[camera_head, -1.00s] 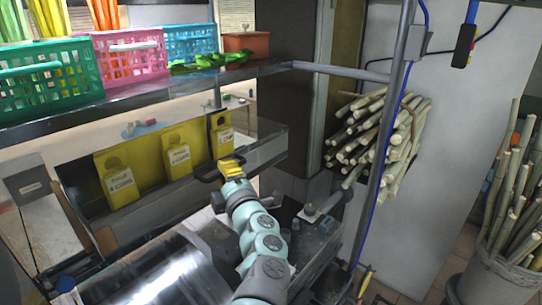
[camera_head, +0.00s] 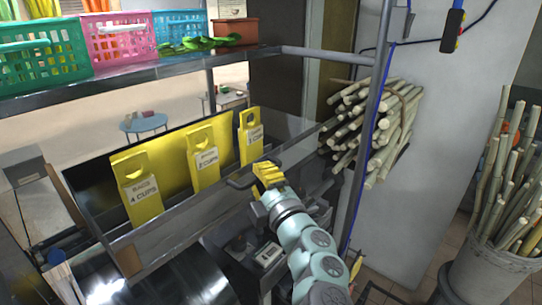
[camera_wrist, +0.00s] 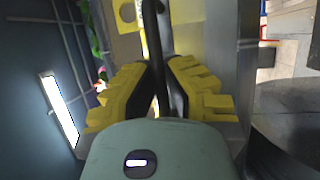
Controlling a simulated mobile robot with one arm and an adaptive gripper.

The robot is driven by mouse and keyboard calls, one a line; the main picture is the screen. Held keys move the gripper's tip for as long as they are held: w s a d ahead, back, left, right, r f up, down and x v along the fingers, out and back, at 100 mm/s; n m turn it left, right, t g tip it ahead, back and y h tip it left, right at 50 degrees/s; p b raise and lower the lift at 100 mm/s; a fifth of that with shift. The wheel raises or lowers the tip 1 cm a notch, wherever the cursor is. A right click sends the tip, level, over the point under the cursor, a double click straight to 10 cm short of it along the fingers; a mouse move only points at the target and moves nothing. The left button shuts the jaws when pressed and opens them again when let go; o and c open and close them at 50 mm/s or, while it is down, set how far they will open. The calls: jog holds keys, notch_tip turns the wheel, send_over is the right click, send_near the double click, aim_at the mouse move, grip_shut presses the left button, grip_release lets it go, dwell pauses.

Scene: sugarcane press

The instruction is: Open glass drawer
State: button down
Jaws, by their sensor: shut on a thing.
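The glass drawer (camera_head: 170,238) is a long clear-fronted box with a grey metal frame, in the middle left of the head view. A dark handle (camera_head: 238,182) sits at the right part of its front; it also shows between my fingers in the wrist view (camera_wrist: 153,35). My gripper (camera_head: 263,173), with yellow ribbed fingers, is shut on this handle; in the wrist view (camera_wrist: 160,85) the fingers flank the dark bar. Part of the handle is hidden by the fingers. I cannot tell how far the drawer stands open.
Yellow cup bags (camera_head: 203,157) stand upright behind the glass front. A shelf (camera_head: 150,82) with baskets (camera_head: 125,40) runs above. A metal post (camera_head: 372,130) and bundled canes (camera_head: 380,120) stand to the right. A shiny metal drum (camera_head: 205,280) lies below the drawer.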

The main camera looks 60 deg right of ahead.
jog(key=shift+s, duration=0.4)
jog(key=shift+d, duration=0.1)
jog(key=c, duration=1)
grip_release()
jog(key=v, duration=1.2)
